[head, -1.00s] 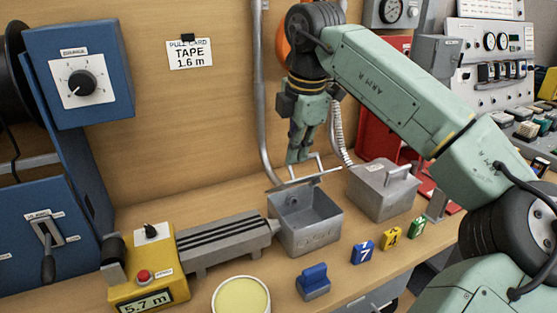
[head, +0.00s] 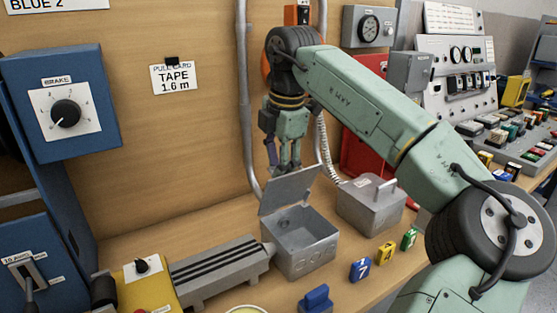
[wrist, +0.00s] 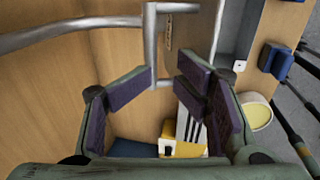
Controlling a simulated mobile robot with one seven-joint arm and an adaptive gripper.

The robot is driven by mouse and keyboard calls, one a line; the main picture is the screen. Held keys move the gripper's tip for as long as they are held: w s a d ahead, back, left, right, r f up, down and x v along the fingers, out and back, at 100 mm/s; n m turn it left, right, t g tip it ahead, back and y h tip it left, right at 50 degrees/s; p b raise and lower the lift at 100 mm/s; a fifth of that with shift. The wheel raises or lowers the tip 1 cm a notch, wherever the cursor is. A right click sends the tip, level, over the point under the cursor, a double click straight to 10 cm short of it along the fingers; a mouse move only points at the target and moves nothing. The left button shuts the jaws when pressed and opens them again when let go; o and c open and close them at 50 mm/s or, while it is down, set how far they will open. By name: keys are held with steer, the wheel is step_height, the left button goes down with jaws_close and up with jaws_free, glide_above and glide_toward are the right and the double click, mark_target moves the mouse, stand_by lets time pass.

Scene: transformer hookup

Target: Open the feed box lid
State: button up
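The grey feed box (head: 306,258) stands on the bench in the head view, its inside visible from above. Its lid (head: 288,191) is raised and tilted up at the back edge. My gripper (head: 284,167) is just above and behind the lid, its fingertips partly hidden by it. In the wrist view my gripper (wrist: 158,88) has its dark-padded fingers wide apart. Whether any finger touches the lid cannot be told.
A closed grey box with a handle (head: 370,208) stands close right of the feed box. A ribbed grey block (head: 215,272) and yellow unit (head: 150,280) are at left. A vertical conduit (head: 246,110) runs up the wall behind. Small numbered blocks (head: 360,269) sit in front.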

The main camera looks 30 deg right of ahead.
steer(key=shift+a+f, duration=0.1)
steer(key=shift+f, duration=0.15)
steer(key=shift+w+r+p, duration=0.4)
steer(key=shift+p, duration=0.1)
steer(key=w+r+p, duration=0.5)
steer(key=w+r, duration=0.1)
steer(key=w, duration=0.3)
steer(key=shift+w+r, duration=0.35)
stand_by(0.3)
steer(key=shift+r, duration=0.1)
step_height(320, 180, up, 12)
steer(key=s, duration=0.2)
steer(key=shift+s+f, duration=0.15)
steer(key=shift+f, duration=0.05)
